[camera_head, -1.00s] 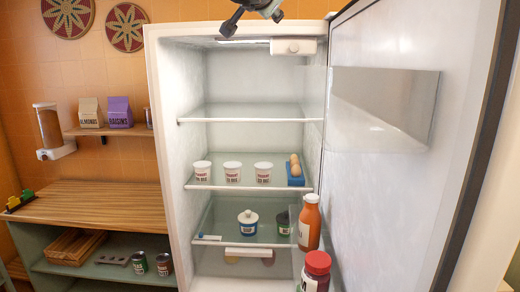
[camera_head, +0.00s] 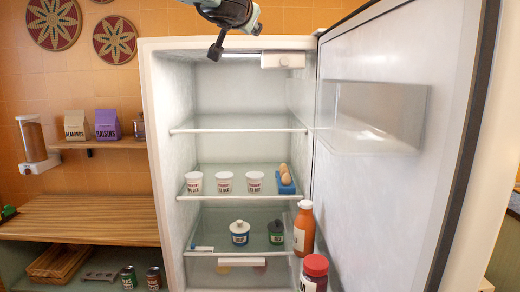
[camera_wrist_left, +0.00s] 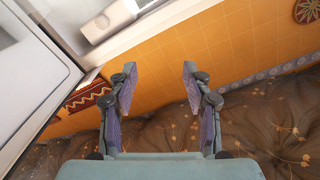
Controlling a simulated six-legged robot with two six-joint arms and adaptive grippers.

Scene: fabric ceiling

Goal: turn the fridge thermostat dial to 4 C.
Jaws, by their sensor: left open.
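The thermostat is a white box (camera_head: 282,60) under the fridge ceiling at the upper right of the cavity, with a small round dial (camera_head: 285,61) on its front. The box also shows in the left wrist view at the upper left (camera_wrist_left: 110,20). No scale or number on the dial can be read. My left gripper (camera_head: 236,42) is at the top of the head view, left of the thermostat box and apart from it. In the left wrist view its two fingers (camera_wrist_left: 155,85) are spread with nothing between them. My right gripper is in neither view.
The fridge door (camera_head: 400,150) stands wide open on the right. Inside, glass shelves hold cups (camera_head: 225,183), eggs (camera_head: 285,178) and jars. A sauce bottle (camera_head: 304,230) and a red-lidded jar (camera_head: 314,275) stand at the front right. A wooden counter (camera_head: 80,215) lies left.

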